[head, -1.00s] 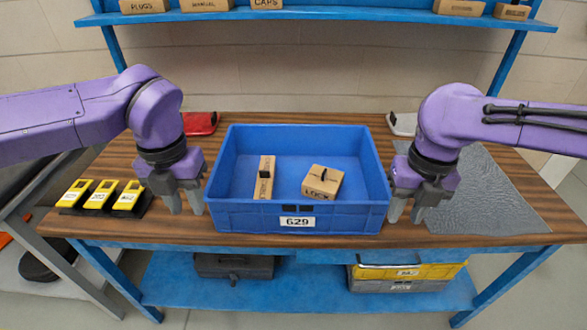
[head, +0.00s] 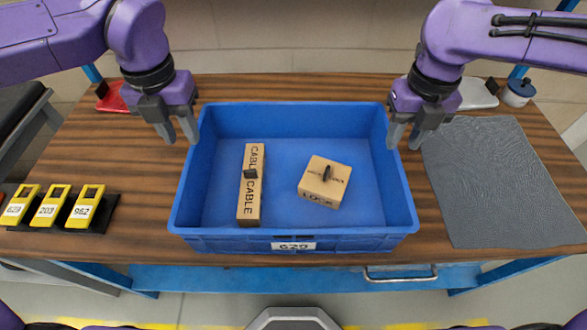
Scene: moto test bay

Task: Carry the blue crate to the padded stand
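The blue crate (head: 296,243), labelled 629, stands on the wooden table (head: 75,150). Inside it lie a long cardboard box marked CABLE (head: 249,205) and a squarer box marked LOCK (head: 325,183). My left gripper (head: 180,137) points down by the crate's left wall, towards the back, its fingers apart and empty. My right gripper (head: 404,142) points down by the right wall, also with fingers apart. Its inner finger overlaps the rim in the picture; I cannot tell whether it touches.
A grey textured mat (head: 500,180) lies right of the crate. Several yellow labelled devices (head: 48,207) sit in a black holder at the left. A red item (head: 112,97), a light grey item (head: 478,93) and a round blue-and-white container (head: 519,92) lie at the back.

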